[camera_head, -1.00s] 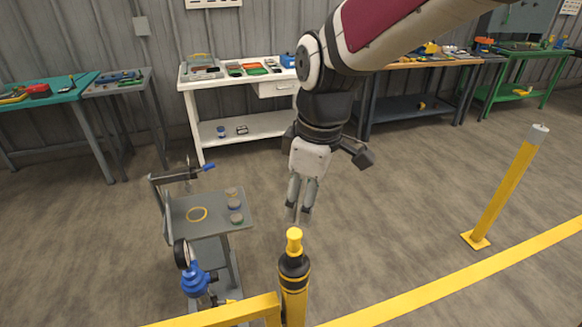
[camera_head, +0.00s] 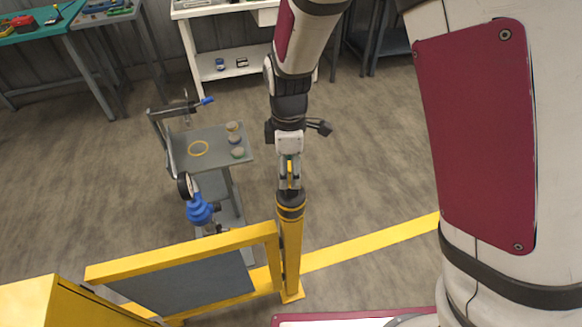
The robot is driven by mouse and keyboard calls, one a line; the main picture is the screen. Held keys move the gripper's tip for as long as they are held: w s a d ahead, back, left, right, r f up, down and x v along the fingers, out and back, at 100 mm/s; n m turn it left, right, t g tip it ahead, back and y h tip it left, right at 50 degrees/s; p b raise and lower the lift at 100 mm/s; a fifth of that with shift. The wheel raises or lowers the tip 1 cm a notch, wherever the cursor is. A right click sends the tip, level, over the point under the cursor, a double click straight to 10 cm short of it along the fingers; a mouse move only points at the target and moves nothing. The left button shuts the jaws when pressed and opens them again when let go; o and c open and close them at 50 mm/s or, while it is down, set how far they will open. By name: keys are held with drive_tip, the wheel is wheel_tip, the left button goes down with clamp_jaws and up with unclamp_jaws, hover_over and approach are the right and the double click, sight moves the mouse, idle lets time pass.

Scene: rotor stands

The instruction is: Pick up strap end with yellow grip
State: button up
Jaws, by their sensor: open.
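The strap end's yellow grip (camera_head: 290,168) sits upright at the top of a yellow post (camera_head: 291,240) with a black collar (camera_head: 291,200). My gripper (camera_head: 290,184) points down over the post top, its fingers on either side of the yellow grip. The jaws are open, and part of the grip shows between them. I cannot tell whether the fingers touch it. The strap itself cannot be made out.
A grey cart (camera_head: 215,147) with a yellow ring and small round pieces stands left of the post. A yellow-framed barrier (camera_head: 180,258) joins the post on its left. A white workbench (camera_head: 215,9) stands behind. A yellow line (camera_head: 375,240) crosses the open floor.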

drive_tip(key=shift+w+d+f+p, duration=0.1)
drive_tip(key=shift+f+p, duration=0.1)
drive_tip(key=shift+f, duration=1.25)
drive_tip(key=shift+d+f+p, duration=0.1)
drive_tip(key=shift+f+p, duration=0.1)
drive_tip(key=shift+f, duration=1.25)
clamp_jaws()
